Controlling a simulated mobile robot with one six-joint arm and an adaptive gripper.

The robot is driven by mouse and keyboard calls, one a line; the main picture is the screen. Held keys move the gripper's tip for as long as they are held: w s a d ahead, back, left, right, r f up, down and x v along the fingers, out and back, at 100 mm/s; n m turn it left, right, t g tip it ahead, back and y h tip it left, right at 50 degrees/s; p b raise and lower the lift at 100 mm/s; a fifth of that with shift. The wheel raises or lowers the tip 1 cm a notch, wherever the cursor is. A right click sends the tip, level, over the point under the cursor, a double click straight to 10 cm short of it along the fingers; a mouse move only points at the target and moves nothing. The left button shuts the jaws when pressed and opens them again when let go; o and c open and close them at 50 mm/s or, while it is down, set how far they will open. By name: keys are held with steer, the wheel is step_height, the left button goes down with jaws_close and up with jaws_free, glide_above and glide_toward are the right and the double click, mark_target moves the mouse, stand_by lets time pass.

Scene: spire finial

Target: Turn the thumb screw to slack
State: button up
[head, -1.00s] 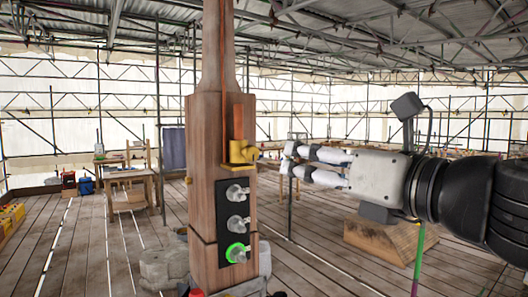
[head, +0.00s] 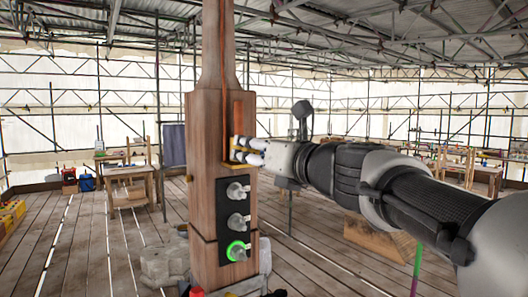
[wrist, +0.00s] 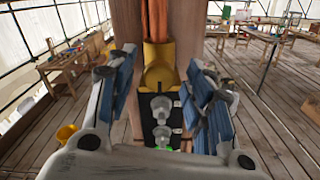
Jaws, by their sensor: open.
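The yellow thumb-screw fitting (wrist: 158,72) sits on the wooden post (head: 208,150), at the foot of a copper-coloured strip (head: 238,112). In the wrist view it lies between the two blue-padded fingers of my gripper (wrist: 160,84), which is open with a finger on each side. In the head view my gripper (head: 236,150) reaches in from the right and covers most of the fitting. I cannot tell whether a finger touches it.
Below the fitting is a black panel (head: 223,257) with three clear knobs; the lowest knob (head: 238,251) has a green glowing ring. Grey stones (head: 165,262) lie by the post's foot. A wooden workbench (head: 130,180) stands at the back left. Open plank floor surrounds the post.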

steer(key=c, duration=1)
steer(key=shift+c, duration=0.2)
